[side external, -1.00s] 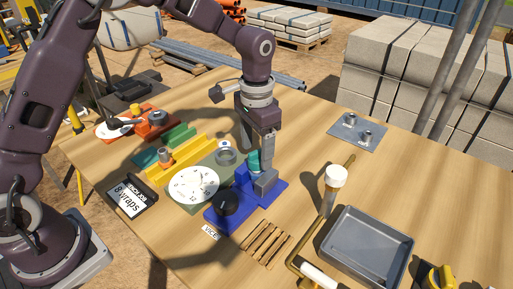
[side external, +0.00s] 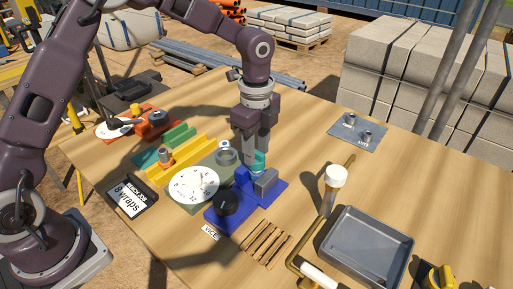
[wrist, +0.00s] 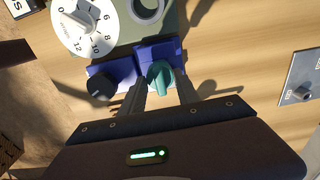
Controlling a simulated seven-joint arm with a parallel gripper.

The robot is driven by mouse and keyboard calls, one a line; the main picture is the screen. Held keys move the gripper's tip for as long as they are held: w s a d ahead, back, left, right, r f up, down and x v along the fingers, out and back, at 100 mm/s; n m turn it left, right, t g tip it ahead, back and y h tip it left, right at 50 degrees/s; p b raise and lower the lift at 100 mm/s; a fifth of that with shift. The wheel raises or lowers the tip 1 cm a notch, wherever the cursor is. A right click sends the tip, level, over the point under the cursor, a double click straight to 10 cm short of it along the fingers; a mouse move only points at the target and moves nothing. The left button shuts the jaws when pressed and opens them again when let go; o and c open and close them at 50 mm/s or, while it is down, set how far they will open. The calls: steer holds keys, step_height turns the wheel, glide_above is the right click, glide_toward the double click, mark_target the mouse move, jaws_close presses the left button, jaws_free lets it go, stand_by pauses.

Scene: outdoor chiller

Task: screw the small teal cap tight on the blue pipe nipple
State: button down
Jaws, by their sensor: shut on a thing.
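The small teal cap (side external: 259,163) stands upright over the blue vice (side external: 226,213), close to the vice's grey jaw block (side external: 266,182). My gripper (side external: 252,156) points straight down from above, shut on the cap with one finger on each side. In the wrist view the teal cap (wrist: 161,76) shows between the two fingertips of my gripper (wrist: 161,88). The blue pipe nipple cannot be made out under the cap. How far the cap sits down on it cannot be told.
A white dial (side external: 194,184) and a black knob (side external: 227,201) lie close to the vice. Wooden sticks (side external: 265,243), a brass pipe (side external: 327,212) and a grey tray (side external: 366,251) lie in front and right. A plate with two fittings (side external: 357,132) is at the back.

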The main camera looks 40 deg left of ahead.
steer(key=m, duration=0.5)
steer(key=shift+m, duration=0.3)
steer(key=m, duration=0.4)
steer(key=shift+f+m, duration=0.1)
steer(key=shift+m, duration=0.3)
steer(key=m, duration=1)
steer(key=c, duration=0.8)
jaws_free()
steer(key=shift+o, duration=0.4)
